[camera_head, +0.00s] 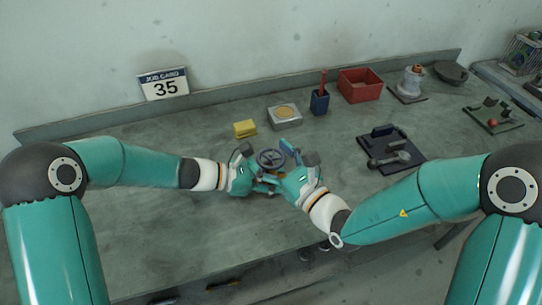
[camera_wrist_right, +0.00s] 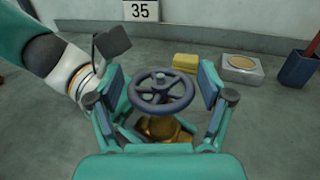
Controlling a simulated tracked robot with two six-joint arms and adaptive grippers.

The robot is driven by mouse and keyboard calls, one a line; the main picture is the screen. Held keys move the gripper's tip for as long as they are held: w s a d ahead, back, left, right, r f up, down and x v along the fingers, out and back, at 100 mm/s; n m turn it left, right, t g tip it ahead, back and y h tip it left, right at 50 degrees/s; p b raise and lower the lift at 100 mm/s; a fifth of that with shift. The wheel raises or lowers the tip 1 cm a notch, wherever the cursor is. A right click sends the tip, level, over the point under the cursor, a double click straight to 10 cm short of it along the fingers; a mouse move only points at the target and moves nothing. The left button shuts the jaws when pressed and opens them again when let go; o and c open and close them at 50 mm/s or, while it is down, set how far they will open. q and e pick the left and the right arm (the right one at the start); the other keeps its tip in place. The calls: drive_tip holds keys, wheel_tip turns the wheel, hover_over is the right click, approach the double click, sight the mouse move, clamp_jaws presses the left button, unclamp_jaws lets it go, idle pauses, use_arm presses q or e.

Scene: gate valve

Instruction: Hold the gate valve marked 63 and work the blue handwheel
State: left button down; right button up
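The gate valve has a dark blue-grey spoked handwheel (camera_head: 271,160) above a brass body, near the middle of the bench. In the right wrist view the handwheel (camera_wrist_right: 161,91) lies between the fingers of my right gripper (camera_wrist_right: 162,86), which are spread on either side of it with small gaps. The brass body (camera_wrist_right: 158,129) shows below the wheel, partly covered by gripper parts. My left gripper (camera_head: 247,168) comes in from the left at the valve; its fingers are mostly hidden, so its grip cannot be made out. No 63 marking is readable on the valve.
A job card reading 35 (camera_head: 163,84) stands at the back wall. Behind the valve are a yellow block (camera_head: 245,129), a grey box with a tan disc (camera_head: 285,116) and a blue cup (camera_head: 320,103). A red bin (camera_head: 360,86) and dark tray (camera_head: 391,150) lie right. The bench's left is clear.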

drive_tip(key=shift+o, duration=0.3)
drive_tip(key=shift+f, duration=0.15)
drive_tip(key=shift+d+n+g+y, duration=0.1)
drive_tip(key=shift+n+g+y, duration=0.2)
drive_tip(key=shift+g+y, duration=0.15)
